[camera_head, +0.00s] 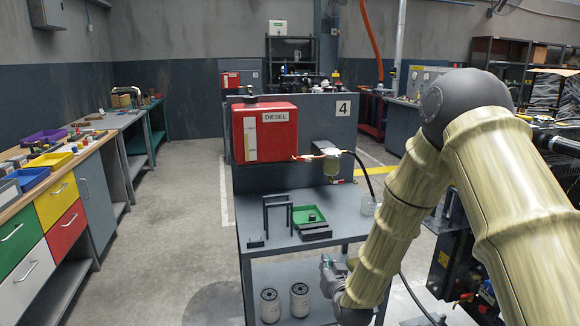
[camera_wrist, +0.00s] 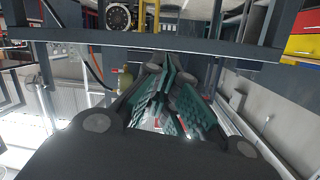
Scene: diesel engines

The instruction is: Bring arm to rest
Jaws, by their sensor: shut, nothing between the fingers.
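My arm reaches in from the right in the head view and bends down past the right front of the grey workbench. My gripper (camera_head: 326,265) is low in front of the bench, near its lower shelf and to the right of two white filters (camera_head: 270,305) (camera_head: 299,300). In the wrist view my gripper (camera_wrist: 160,68) has its teal-padded fingers shut together, with nothing held. A grey bar or shelf edge (camera_wrist: 215,50) crosses just beyond the fingertips; I cannot tell the exact gap.
A dark engine (camera_head: 465,265) is close at the right. The floor (camera_head: 165,245) at left is free.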

